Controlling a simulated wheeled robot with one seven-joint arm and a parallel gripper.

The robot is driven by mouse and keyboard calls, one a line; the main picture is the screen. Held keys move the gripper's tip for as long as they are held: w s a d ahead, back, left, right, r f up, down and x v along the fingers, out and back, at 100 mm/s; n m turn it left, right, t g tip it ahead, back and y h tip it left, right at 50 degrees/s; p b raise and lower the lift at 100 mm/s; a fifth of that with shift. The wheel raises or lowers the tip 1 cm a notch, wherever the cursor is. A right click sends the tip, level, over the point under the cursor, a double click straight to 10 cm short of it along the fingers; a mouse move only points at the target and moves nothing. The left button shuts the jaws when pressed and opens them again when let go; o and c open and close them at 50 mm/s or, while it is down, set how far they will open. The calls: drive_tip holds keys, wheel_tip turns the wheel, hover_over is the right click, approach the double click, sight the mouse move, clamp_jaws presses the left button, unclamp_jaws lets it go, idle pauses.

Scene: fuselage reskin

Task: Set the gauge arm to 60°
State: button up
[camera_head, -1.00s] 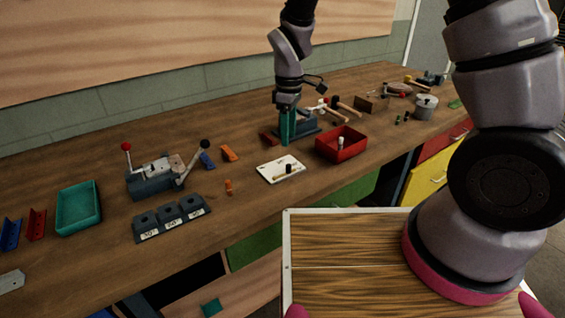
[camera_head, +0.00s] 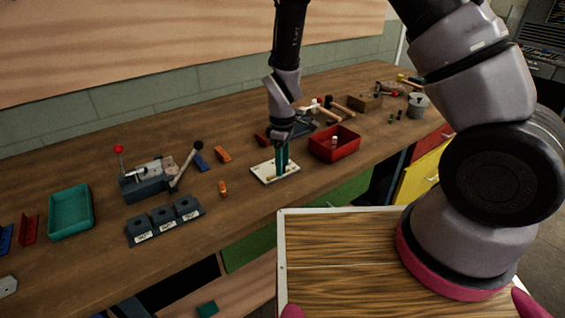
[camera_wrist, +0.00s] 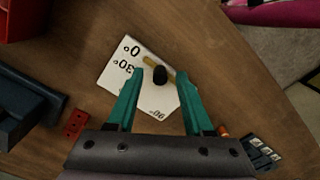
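The gauge is a white plate (camera_head: 262,171) on the bench, also in the wrist view (camera_wrist: 118,82). There its marks 0°, 30° and 90° show; a 60° mark cannot be made out. The gauge arm is a yellow bar (camera_wrist: 149,62) with an upright black knob (camera_wrist: 159,75). The bar's visible end lies near the 0° side. My gripper (camera_head: 281,174) has teal fingers and is over the plate, pointing down. In the wrist view it is open (camera_wrist: 160,80), with the knob between its fingertips and gaps visible. Contact cannot be told. In the head view the fingers hide the knob.
A red bin (camera_head: 334,146) stands right of the plate. An orange piece (camera_head: 223,189), labelled dark blocks (camera_head: 165,221) and a clamp fixture with levers (camera_head: 148,183) are to the left. A teal tray (camera_head: 71,211) is farther left. Hammers (camera_head: 340,108) lie behind.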

clamp_jaws()
idle(1.3)
